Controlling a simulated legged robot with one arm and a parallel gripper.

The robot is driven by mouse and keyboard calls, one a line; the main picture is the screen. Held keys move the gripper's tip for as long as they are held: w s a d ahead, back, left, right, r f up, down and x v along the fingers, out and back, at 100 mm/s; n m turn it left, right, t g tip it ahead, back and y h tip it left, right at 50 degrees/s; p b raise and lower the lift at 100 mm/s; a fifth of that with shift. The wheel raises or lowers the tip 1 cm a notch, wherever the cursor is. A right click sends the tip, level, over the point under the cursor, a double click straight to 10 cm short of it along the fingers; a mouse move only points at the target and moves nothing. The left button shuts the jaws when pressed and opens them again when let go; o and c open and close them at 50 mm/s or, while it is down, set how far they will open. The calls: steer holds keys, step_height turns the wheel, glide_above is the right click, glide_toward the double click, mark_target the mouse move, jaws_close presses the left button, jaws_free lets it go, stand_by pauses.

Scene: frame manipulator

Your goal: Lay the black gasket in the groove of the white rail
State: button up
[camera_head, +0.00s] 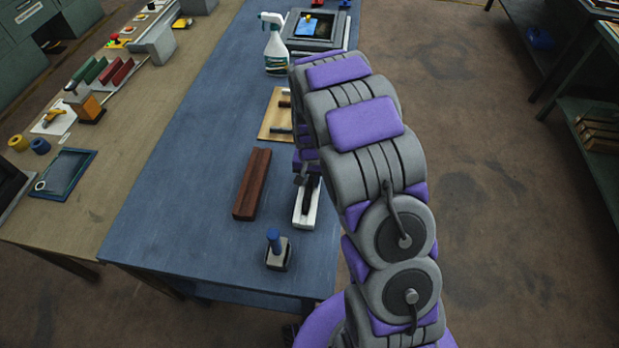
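The white rail (299,219) lies lengthwise on the blue table, right of a red-brown rail. A dark strip (308,203) runs along its middle below my gripper. It looks like the black gasket, but I cannot tell whether it is seated in the groove, resting above it or held. My gripper (306,184) is over the far part of the white rail, pointing down. My arm hides part of it, and its fingers are too small to tell open from shut.
A red-brown rail (252,184) lies to the left. A block with a blue knob (274,240) stands nearer the front edge. A wooden board (272,122), a spray bottle (274,48) and a dark tray (335,45) are farther back. The table's left side is clear.

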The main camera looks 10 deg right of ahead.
steer(key=shift+o, duration=1.3)
steer(key=shift+a, duration=0.25)
step_height(320, 180, up, 17)
steer(key=p, duration=0.2)
steer(key=shift+r, duration=0.15)
steer(key=shift+r, duration=0.1)
steer(key=s+r+n+g, duration=0.1)
steer(key=s+r, duration=0.3)
steer(key=s, duration=1.3)
steer(key=s+r+n, duration=0.3)
steer(key=s+r, duration=0.2)
steer(key=s, duration=1.3)
steer(key=shift+s+n+g+b, duration=0.15)
steer(key=shift+n+g+b, duration=0.15)
steer(key=shift+g+b, duration=0.15)
